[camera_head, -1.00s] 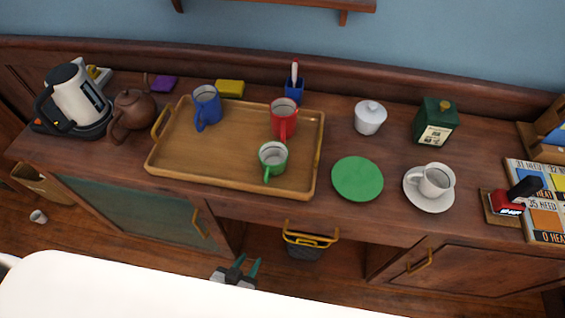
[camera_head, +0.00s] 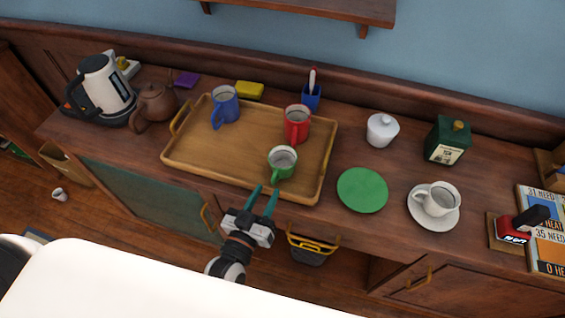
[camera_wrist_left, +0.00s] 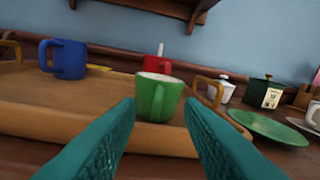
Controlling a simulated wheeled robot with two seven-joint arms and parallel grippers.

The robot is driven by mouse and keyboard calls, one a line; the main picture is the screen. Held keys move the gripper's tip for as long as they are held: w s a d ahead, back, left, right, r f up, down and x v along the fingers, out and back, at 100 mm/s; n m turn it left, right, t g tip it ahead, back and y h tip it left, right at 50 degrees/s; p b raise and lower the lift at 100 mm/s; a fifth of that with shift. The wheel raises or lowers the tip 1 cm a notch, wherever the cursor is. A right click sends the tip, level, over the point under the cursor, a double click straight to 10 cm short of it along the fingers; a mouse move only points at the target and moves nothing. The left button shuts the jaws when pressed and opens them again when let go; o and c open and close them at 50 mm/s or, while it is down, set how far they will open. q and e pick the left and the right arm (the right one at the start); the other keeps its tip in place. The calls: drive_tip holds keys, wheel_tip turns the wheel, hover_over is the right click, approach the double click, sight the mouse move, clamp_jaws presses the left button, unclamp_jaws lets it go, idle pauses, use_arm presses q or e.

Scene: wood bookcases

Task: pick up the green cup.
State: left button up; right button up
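The green cup (camera_head: 282,163) stands upright on the front right part of the wooden tray (camera_head: 205,170), its handle toward the front. It also shows in the left wrist view (camera_wrist_left: 157,98), ahead of and between my fingers. My left gripper (camera_head: 263,199) is open and empty, in front of the tray's front edge and short of the cup. In the left wrist view its two teal fingers (camera_wrist_left: 160,135) are spread apart and do not touch the cup. My right gripper is not in view.
A red mug (camera_head: 297,125) stands just behind the green cup, and a blue mug (camera_head: 225,106) is farther left on the tray. A green disc (camera_head: 362,190) lies right of the tray. A cup on a saucer (camera_head: 412,214) stands farther right.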

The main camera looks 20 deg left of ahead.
sight(272, 181)
use_arm(q)
drive_tip(key=w, duration=0.2)
drive_tip(key=w+p, duration=0.1)
drive_tip(key=w, duration=0.1)
drive_tip(key=shift+d+r, duration=0.15)
drive_tip(key=shift+r, duration=0.2)
drive_tip(key=shift+w+f, duration=0.1)
drive_tip(key=shift+w, duration=0.4)
drive_tip(key=shift+s, duration=0.1)
clamp_jaws()
